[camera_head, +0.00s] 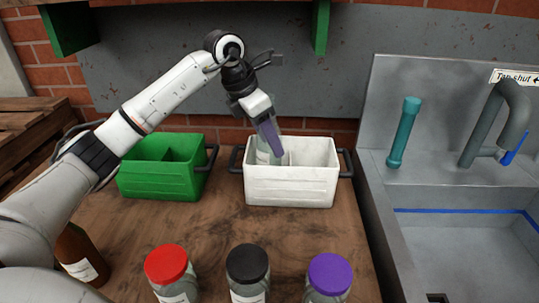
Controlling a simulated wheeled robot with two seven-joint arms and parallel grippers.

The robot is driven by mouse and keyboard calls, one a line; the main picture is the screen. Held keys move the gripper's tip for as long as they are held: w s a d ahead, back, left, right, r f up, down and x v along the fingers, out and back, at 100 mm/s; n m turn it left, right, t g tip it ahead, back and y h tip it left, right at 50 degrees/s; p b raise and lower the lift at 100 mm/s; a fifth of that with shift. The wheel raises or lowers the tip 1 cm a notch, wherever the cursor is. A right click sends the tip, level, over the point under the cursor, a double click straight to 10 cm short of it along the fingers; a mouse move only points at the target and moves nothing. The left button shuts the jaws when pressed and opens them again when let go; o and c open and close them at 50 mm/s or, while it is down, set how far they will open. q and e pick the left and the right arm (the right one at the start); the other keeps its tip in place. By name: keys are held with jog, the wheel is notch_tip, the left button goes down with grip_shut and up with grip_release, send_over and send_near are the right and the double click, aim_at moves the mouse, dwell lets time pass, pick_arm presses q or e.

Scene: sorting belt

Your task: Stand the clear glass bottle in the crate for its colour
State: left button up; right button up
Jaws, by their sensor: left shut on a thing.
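My left gripper (268,132) reaches down over the white crate (291,187). It is shut on the clear glass bottle (264,155), whose pale body shows at the left part of the crate's opening. The bottle's lower end is hidden behind the crate's front wall, so I cannot tell whether it touches the floor. The green crate (160,182) stands to the left of the white one and has a divider inside. My right gripper does not show.
Jars with red (166,264), black (247,263) and purple (329,274) lids stand at the table's front. A brown bottle (80,255) stands front left, partly behind my arm. A sink (460,245) with a tap (497,120) is at right. Bare table lies between the jars and crates.

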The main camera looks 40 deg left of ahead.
aim_at(269, 152)
pick_arm(q)
jog(key=shift+f, duration=1.9)
jog(key=shift+f, duration=0.15)
jog(key=o, duration=1.2)
jog(key=v, duration=1.2)
jog(key=shift+a, duration=0.1)
